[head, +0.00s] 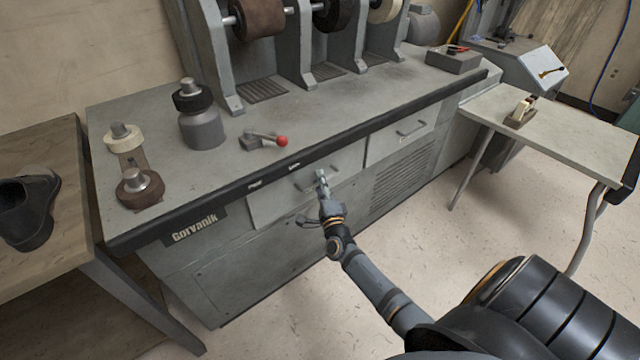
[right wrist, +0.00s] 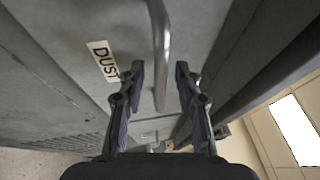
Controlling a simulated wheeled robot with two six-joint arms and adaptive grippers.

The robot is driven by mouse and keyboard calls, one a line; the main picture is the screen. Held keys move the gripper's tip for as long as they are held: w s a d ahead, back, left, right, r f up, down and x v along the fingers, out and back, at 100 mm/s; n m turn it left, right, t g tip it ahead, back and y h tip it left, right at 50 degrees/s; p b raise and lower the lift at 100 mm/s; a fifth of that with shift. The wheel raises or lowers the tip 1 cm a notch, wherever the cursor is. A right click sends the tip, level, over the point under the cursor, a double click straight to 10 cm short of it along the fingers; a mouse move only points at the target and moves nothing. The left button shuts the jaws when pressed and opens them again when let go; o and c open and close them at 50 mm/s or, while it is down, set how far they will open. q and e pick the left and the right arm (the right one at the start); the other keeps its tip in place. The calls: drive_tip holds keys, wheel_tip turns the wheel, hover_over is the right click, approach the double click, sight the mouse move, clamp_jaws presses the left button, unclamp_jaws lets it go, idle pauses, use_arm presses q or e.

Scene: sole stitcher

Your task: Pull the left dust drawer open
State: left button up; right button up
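The left dust drawer (head: 275,208) is a grey front under the black edge of the machine bench, with a metal bar handle (head: 304,184). My right gripper (head: 322,181) is at this handle and hides part of it. In the right wrist view, the handle (right wrist: 161,45) runs between the two spread fingers of my right gripper (right wrist: 160,72), with a gap on both sides. A "DUST" label (right wrist: 104,62) shows beside it on the drawer front. The drawer looks closed, though the arm covers part of it. My left gripper is not in view.
The right drawer (head: 398,137) has its own handle. On the bench (head: 330,111) stand a grey bottle (head: 202,130), a red-knobbed lever (head: 265,140) and rollers (head: 140,188). A wooden table (head: 60,250) with a shoe stands left. The floor in front is clear.

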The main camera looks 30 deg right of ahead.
drive_tip(key=shift+c, duration=0.2)
clamp_jaws()
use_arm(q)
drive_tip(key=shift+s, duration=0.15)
use_arm(e)
drive_tip(key=shift+s, duration=0.1)
